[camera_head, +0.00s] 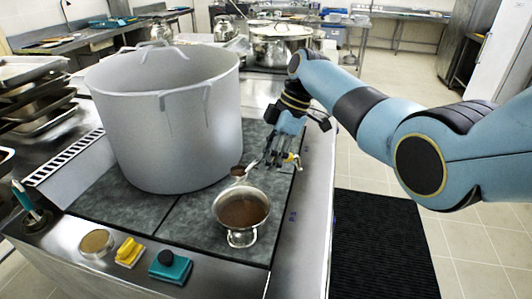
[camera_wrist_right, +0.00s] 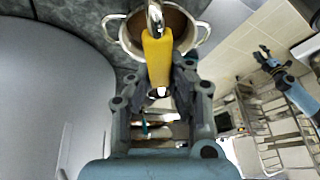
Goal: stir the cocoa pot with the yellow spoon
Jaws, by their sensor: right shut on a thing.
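The cocoa pot (camera_head: 241,211) is a small metal pot with brown cocoa, on the dark stove top. It also shows in the right wrist view (camera_wrist_right: 129,38), with a loop handle on each side. My right gripper (camera_head: 277,160) is beyond the pot and to its right, shut on the yellow spoon (camera_wrist_right: 157,60). A bit of the yellow handle shows at the fingers in the head view (camera_head: 290,158). In the wrist view the metal end overlaps the pot's opening; its depth is unclear. My left gripper (camera_wrist_right: 265,55) seems to show small in the wrist view; its jaws are unclear.
A tall grey stockpot (camera_head: 165,120) stands close on the left of the cocoa pot. A small round brown thing (camera_head: 238,171) is just behind the cocoa pot. A yellow sponge (camera_head: 129,252) and a teal block (camera_head: 170,267) lie on the front ledge.

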